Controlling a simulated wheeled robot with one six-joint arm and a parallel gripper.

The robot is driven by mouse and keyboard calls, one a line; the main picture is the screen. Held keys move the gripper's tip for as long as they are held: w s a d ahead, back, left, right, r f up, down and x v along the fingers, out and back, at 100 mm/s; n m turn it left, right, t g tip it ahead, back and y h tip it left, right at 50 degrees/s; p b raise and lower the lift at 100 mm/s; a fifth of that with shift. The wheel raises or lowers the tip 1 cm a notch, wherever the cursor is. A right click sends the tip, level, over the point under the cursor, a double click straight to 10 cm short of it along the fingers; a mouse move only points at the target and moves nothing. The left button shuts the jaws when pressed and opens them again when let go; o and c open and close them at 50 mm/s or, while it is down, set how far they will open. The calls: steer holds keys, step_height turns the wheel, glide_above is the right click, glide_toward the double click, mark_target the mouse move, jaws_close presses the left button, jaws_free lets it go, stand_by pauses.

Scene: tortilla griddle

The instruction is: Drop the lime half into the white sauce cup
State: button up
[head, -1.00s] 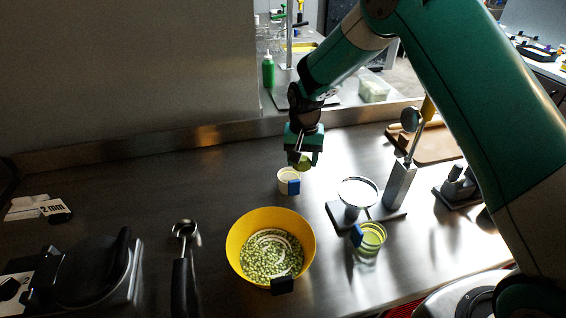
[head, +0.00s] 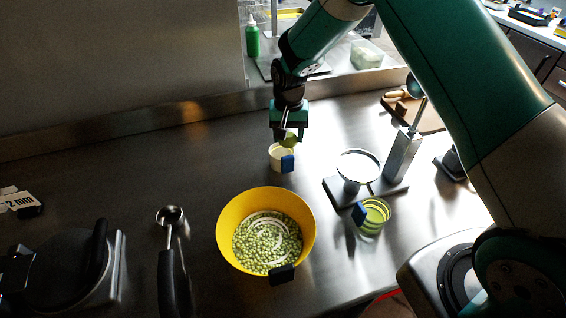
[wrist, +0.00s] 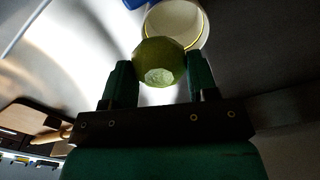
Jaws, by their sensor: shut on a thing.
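My gripper (head: 289,137) is shut on the green lime half (head: 289,141), which sits between the two fingers. The lime half shows closer in the wrist view (wrist: 160,62), with a pale flat patch facing the camera. The white sauce cup (head: 277,161), with a blue tab on its side, stands upright on the steel counter. The gripper and lime are just above the cup in the head view. In the wrist view the cup (wrist: 187,18) lies just beyond the lime, which overlaps its rim and hides part of it.
A yellow bowl (head: 226,238) of green pieces stands in front of the cup. A green-filled cup (head: 374,213) and a stand with a round plate (head: 358,166) are to the right. A black-handled scoop (head: 172,270) lies left. The counter left of the cup is clear.

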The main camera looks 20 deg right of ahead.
steer(key=shift+f, duration=0.1)
steer(key=o, duration=1)
step_height(320, 180, up, 18)
steer(key=b, duration=0.3)
steer(key=shift+f, duration=0.25)
steer(key=s+a+r+n+y, duration=0.1)
steer(key=s+n, duration=0.2)
steer(key=s, duration=0.7)
steer(key=s+a+r+n+y, duration=0.1)
steer(key=s+n, duration=0.3)
steer(key=s, duration=0.7)
steer(key=s+a+r+n+y, duration=0.1)
steer(key=s+a+n+y, duration=0.1)
steer(key=s, duration=0.9)
steer(key=shift+s+a+n, duration=0.25)
steer(key=shift+a+n, duration=0.15)
steer(key=shift+n, duration=0.5)
